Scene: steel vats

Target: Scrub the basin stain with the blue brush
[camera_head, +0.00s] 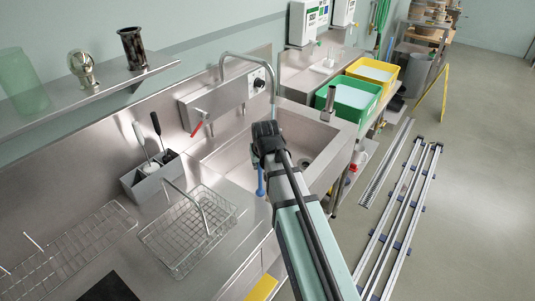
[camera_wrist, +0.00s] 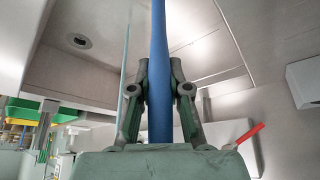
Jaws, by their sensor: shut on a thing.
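The blue brush (camera_wrist: 159,35) shows as a long blue handle running up through the wrist view between my fingers. My gripper (camera_wrist: 160,70) is shut on this handle. In the camera_head view a short blue piece of the brush (camera_head: 260,182) shows below the dark end of my arm, over the near left edge of the basin. The steel basin (camera_head: 226,151) lies around and behind my wrist, with a round drain (camera_head: 304,163); the drain also shows in the wrist view (camera_wrist: 80,40). The brush's bristles are not visible. I cannot make out a stain; my arm hides part of the basin.
A curved tap (camera_head: 238,55) and a red lever (camera_head: 196,128) stand at the basin's back. Green (camera_head: 350,103) and yellow (camera_head: 372,72) tubs stand beyond the basin.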

